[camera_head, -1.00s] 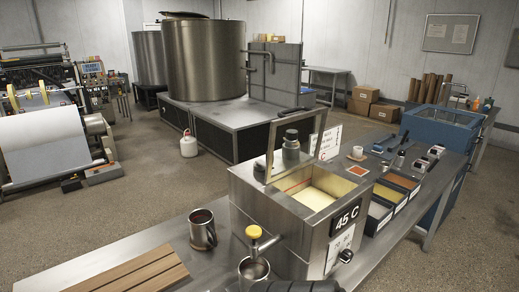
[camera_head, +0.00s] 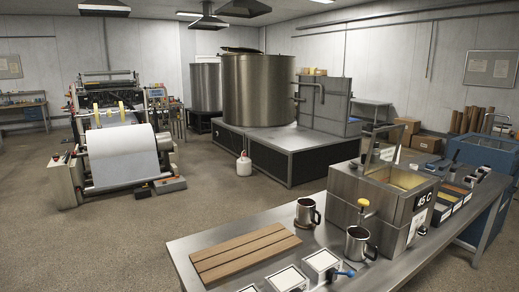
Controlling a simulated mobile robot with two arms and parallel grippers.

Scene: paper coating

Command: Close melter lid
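The melter (camera_head: 372,207) is a steel box on the workbench, with a "45 C" display on its front. Its lid (camera_head: 398,141) is a framed panel with a see-through middle, standing raised at the back edge of the opening. Yellowish material (camera_head: 408,179) shows inside the open top. A dark handle lies along the lid's upper edge. A yellow-knobbed tap (camera_head: 363,203) is on the melter's side, with a steel mug (camera_head: 357,243) below it. Neither of my grippers is in view.
The steel workbench (camera_head: 205,243) holds a wooden slatted board (camera_head: 243,252), another steel mug (camera_head: 307,214), and white-topped boxes (camera_head: 321,262) at its front edge. Coloured trays (camera_head: 455,192) stand right of the melter. Open floor lies left of the bench.

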